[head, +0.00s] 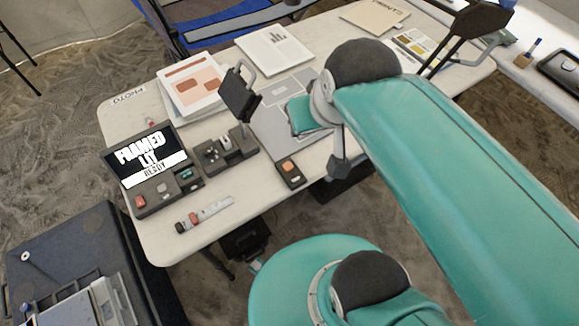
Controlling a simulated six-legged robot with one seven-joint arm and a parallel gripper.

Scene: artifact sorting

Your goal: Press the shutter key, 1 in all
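A small dark key box with an orange key (288,166) sits at the table's near edge; I cannot read a label on it. Which key is the shutter key cannot be read. My teal arm reaches in from the right. The grey end part of my gripper (339,166) shows right of the orange key, apart from it in the picture. Its fingers are not clear.
A grey mat (272,132) lies behind the orange key. A scale bar (205,214) lies at the front left. Papers (272,50) lie at the back.

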